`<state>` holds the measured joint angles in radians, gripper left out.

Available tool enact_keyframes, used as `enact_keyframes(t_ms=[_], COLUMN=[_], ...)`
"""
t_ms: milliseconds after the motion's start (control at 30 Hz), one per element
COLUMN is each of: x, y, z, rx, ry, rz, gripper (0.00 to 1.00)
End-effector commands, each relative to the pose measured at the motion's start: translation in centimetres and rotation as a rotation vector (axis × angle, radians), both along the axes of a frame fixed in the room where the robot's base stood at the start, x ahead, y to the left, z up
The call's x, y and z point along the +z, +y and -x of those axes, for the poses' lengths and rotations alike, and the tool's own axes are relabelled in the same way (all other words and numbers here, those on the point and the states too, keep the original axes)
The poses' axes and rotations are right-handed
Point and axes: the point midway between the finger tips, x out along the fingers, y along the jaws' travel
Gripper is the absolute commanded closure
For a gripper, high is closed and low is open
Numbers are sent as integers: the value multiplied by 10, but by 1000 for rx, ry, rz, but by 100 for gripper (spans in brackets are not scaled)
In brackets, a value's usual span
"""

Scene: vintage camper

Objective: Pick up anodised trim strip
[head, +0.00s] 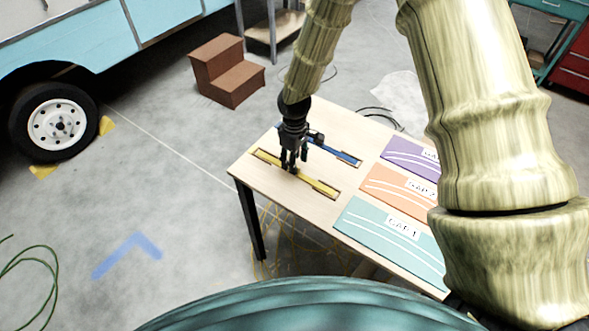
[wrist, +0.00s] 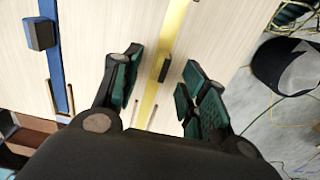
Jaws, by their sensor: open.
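Two long thin strips lie on the pale wooden table, a yellow strip (head: 322,187) near the front and a blue strip (head: 345,157) behind it. I cannot tell from looks alone which one is called the anodised trim strip. My gripper (head: 291,169) is pointed down over the yellow strip. In the wrist view the yellow strip (wrist: 173,28) runs between my open fingers (wrist: 160,63), with a small dark block (wrist: 164,68) on it between the fingertips. Nothing is held. The blue strip (wrist: 60,75), with a blue block (wrist: 40,34), lies left of the fingers.
Teal (head: 385,237), orange (head: 392,186) and purple (head: 408,152) panels with GAP labels lie on the right of the wooden table (head: 345,118). Brown steps (head: 226,75) stand on the floor behind. Bare table surrounds the strips.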

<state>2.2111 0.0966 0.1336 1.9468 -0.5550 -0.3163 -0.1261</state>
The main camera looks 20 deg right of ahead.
Motion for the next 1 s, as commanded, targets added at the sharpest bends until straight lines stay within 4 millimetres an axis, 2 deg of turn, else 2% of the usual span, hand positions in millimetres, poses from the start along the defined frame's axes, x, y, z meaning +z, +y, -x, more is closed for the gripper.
enact_keyframes(t_ms=[400, 733, 767, 967, 1000], x=[-33, -37, -37, -37, -37], y=[0, 0, 0, 0, 0], z=[1, 0, 0, 0, 0], rx=[1, 1, 1, 1, 1], ry=[1, -1, -1, 0, 0], rz=[1, -1, -1, 0, 0], gripper=[57, 57, 61, 97, 100])
